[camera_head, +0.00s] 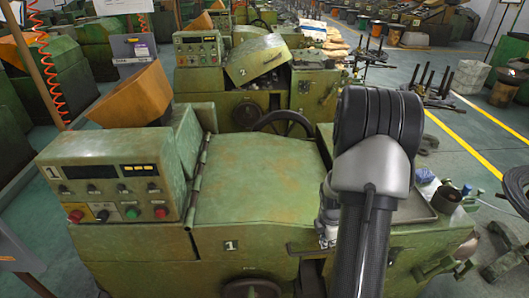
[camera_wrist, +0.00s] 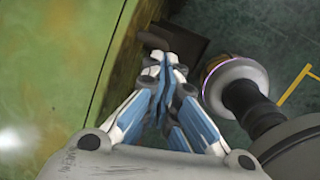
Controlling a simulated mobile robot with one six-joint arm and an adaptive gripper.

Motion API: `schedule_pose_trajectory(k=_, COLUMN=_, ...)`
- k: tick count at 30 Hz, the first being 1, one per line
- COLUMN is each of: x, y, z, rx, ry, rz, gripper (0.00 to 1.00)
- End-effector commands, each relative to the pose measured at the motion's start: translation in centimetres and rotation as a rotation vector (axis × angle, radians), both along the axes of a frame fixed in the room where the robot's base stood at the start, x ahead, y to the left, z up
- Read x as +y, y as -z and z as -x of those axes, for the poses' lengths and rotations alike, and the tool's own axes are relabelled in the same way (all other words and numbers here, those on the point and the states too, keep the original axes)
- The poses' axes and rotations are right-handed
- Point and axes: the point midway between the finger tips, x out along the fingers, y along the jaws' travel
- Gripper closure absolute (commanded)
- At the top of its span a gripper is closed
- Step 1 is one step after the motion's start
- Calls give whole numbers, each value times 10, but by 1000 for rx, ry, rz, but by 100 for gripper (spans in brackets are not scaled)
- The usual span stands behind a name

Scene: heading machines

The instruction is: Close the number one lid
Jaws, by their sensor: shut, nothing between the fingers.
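The number one lid (camera_head: 262,180) is a worn green cover on the nearest machine, hinged along its left side. It lies down flat over the machine body, with a white "1" on the front face below its front edge. My gripper (camera_head: 327,226) is at the lid's right front side, partly hidden by my arm. In the wrist view my gripper (camera_wrist: 160,75) has its blue and white fingers together and empty. A green surface (camera_wrist: 50,70) fills the left of that view, beside the fingers. I cannot tell whether they touch it.
A control panel (camera_head: 108,188) with buttons stands left of the lid. A dark handwheel (camera_head: 284,122) is behind it. The number two machine's lid (camera_head: 257,60) is tilted up farther back. A tray (camera_head: 415,208) lies to the right.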

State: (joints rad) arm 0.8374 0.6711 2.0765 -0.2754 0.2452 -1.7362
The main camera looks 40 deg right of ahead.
Motion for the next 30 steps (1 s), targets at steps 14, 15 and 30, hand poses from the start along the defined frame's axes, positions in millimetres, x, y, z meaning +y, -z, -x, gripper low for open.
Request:
schedule_pose_trajectory(k=14, x=7, y=57, z=-4, rx=1, ry=0, rz=0, gripper=100)
schedule_pose_trajectory(k=15, x=7, y=57, z=-4, rx=1, ry=0, rz=0, gripper=100)
schedule_pose_trajectory(k=30, x=10, y=56, z=-5, rx=4, ry=-1, rz=-4, gripper=100)
